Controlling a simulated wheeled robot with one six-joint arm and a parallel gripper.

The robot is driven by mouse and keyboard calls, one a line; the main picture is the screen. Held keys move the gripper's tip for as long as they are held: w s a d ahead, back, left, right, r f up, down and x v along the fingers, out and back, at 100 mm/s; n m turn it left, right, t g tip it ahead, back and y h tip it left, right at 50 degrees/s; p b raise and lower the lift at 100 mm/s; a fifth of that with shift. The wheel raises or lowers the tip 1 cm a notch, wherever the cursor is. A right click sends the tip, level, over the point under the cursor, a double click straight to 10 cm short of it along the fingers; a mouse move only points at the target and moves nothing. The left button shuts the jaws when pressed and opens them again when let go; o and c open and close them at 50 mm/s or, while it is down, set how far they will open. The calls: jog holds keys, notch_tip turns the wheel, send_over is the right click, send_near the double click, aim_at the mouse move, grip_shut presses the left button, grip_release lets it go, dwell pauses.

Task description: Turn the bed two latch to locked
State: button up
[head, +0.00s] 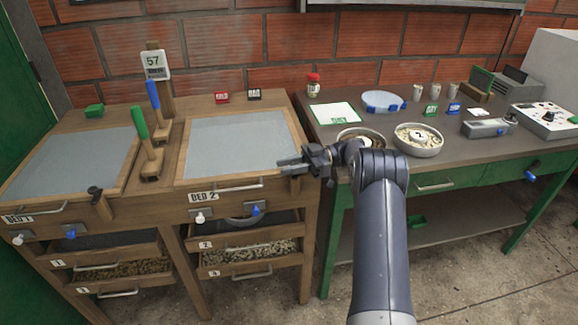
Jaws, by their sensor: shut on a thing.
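Bed 2 (240,146) is a grey panel in a wooden frame at the middle left, with its label plate (203,197) on the front. My gripper (287,164) is at the front right corner of bed 2. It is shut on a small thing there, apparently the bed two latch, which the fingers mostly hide. I cannot tell which way the latch is turned. Bed 1's dark latch (96,193) shows at the matching front right corner of bed 1 (75,162).
A white knob (200,217) and a blue knob (256,209) sit on bed 2's front, above open drawers. A green-framed table (440,160) with bowls, cups and devices stands to the right. Green and blue handles (139,122) rise between the beds.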

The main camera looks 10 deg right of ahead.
jog(key=o, duration=1)
jog(key=shift+r, duration=0.1)
notch_tip(320, 180, up, 10)
jog(key=shift+f, duration=0.1)
jog(key=shift+c, duration=0.2)
